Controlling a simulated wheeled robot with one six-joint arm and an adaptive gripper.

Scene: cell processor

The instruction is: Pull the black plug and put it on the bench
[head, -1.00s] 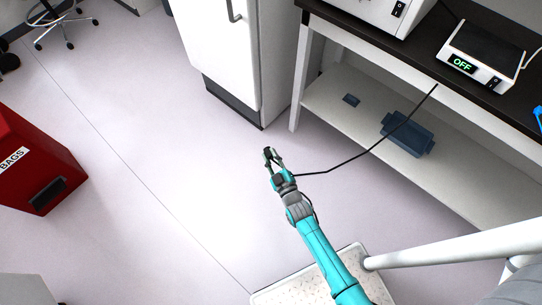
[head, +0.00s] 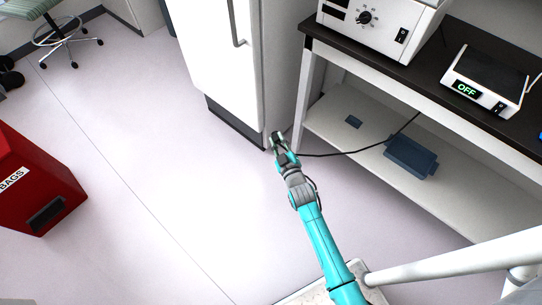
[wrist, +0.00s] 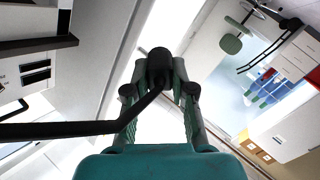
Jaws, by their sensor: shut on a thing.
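My gripper (head: 279,143) is at the end of my teal arm, over the floor in front of the white cabinet's lower corner. In the wrist view its fingers (wrist: 160,85) are closed around the black plug (wrist: 160,62), whose rounded end shows between the fingertips. A black cord (wrist: 70,128) runs from the plug to the left in that view. In the head view the cord (head: 335,154) trails right from the gripper toward the bench. The bench (head: 385,58) has a dark top and white frame, right of and beyond the gripper.
A white instrument with a dial (head: 385,25) and a device reading OFF (head: 487,80) stand on the bench. The white cabinet (head: 222,60) is close by. A red bin (head: 35,185) stands left; the floor between is clear.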

